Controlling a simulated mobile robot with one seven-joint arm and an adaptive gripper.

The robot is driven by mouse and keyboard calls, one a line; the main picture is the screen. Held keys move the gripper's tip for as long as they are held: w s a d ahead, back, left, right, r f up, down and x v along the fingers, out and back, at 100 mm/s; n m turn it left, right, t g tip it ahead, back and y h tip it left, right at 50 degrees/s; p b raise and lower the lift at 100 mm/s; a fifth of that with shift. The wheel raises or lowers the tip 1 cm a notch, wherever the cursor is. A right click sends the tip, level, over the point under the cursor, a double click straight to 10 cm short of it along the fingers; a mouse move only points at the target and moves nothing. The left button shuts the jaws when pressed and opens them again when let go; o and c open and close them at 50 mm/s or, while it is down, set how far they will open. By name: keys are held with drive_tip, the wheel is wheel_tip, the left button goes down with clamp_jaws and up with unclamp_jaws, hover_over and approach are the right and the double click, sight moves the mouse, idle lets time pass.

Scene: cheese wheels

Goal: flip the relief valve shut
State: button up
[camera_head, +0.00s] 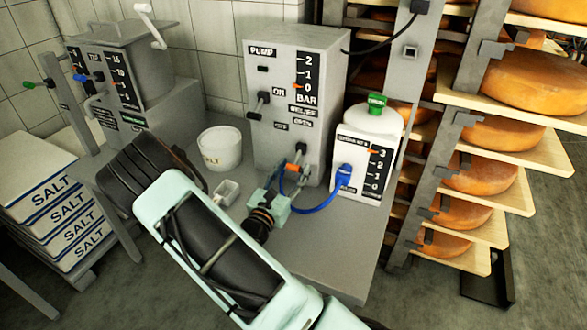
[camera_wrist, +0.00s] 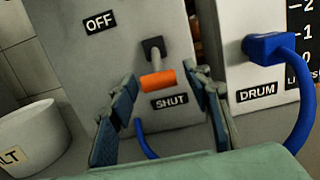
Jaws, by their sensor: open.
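The relief valve's lever, with an orange grip (camera_wrist: 157,79) on a dark mount (camera_wrist: 153,47), is on the front of the pump box (camera_head: 292,75). In the wrist view the grip shows below its mount, just above and left of the SHUT label (camera_wrist: 170,101). I cannot tell if the valve is fully at SHUT. My gripper (camera_wrist: 164,84) is open, with one finger on each side of the orange grip. No contact with it is visible. In the head view my gripper (camera_head: 283,187) is in front of the box's lower right, partly covering the lever.
A blue hose (camera_head: 318,208) runs close to my gripper, to a blue plug (camera_head: 344,176) on the white drum (camera_head: 362,158). A salt tub (camera_head: 219,148) and a small pale container (camera_head: 226,192) stand left on the bench. Cheese racks (camera_head: 480,175) stand at right.

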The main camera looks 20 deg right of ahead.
drive_tip(key=v, duration=1.1)
drive_tip(key=shift+s+a, duration=0.1)
drive_tip(key=shift+a, duration=0.05)
